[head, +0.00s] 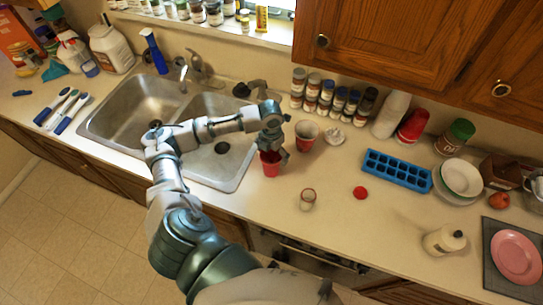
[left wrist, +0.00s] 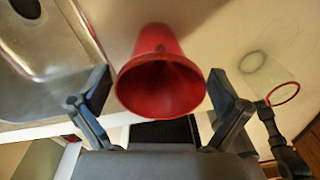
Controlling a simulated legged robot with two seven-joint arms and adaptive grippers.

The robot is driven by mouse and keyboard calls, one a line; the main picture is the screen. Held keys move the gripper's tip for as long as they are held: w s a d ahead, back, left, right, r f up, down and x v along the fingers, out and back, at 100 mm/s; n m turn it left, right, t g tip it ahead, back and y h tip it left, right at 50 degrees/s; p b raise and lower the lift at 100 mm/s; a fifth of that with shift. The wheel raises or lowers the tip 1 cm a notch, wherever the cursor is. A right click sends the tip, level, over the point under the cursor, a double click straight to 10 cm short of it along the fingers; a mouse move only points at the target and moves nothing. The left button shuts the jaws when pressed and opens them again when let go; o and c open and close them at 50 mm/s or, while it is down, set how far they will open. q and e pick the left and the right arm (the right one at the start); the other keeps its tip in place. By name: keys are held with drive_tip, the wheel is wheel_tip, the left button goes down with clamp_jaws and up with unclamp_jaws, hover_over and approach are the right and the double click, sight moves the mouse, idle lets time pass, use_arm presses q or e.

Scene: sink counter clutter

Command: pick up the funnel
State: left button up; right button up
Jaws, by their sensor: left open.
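The red funnel (head: 270,168), cup-shaped in what shows, stands on the counter just right of the sink. In the left wrist view the funnel (left wrist: 160,85) has its wide round mouth toward the camera and narrows away from it. My left gripper (head: 272,149) is right at the funnel and hides part of its top in the head view. In the left wrist view its two fingers (left wrist: 160,92) are open, one on each side of the funnel, with a small gap visible beside each. My right gripper is not in view.
A red-and-white cup (head: 306,136) stands close behind and right of the gripper. A clear glass with a coloured rim (head: 307,200) stands to the front right. The double sink (head: 150,105) lies left. A blue ice tray (head: 397,171) and small red object (head: 360,193) lie farther right.

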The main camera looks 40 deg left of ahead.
use_arm(q)
drive_tip(key=c, duration=0.6)
drive_tip(key=shift+c, duration=0.2)
wheel_tip(320, 180, up, 10)
drive_tip(key=shift+r, duration=0.2)
wheel_tip(320, 180, up, 7)
drive_tip(key=p, duration=0.6)
drive_tip(key=shift+r, duration=0.1)
idle(0.4)
